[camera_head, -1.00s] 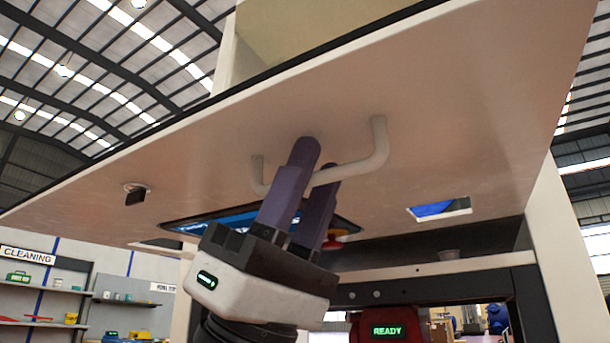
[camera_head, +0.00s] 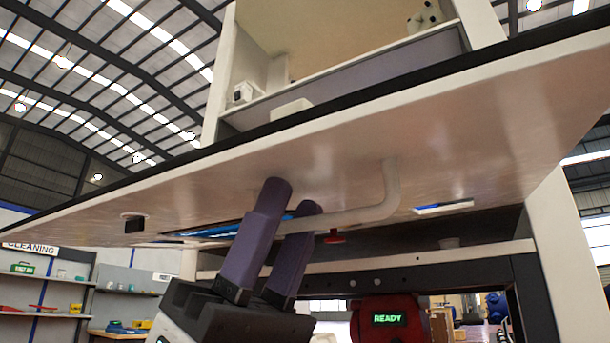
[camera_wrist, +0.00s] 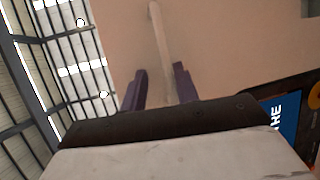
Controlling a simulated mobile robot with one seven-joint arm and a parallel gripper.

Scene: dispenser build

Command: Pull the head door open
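The head door (camera_head: 150,190) is a broad pale panel with a dark edge, swung out and tilted overhead, with open space above it. Its white U-shaped handle (camera_head: 365,212) hangs from the underside. My gripper (camera_head: 285,195) reaches up from below, its two purple fingers on either side of the handle bar, shut on it. The left end of the handle is hidden behind the fingers. In the wrist view the handle (camera_wrist: 158,35) runs down between the fingers; a small gap shows by the left finger, and the contact itself is not clearly visible.
Above the door is an open compartment (camera_head: 345,80) with pale walls. A white frame post (camera_head: 565,240) stands at right. A red unit (camera_head: 388,318) with a green READY display sits below. Shelves (camera_head: 50,285) stand at far left.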

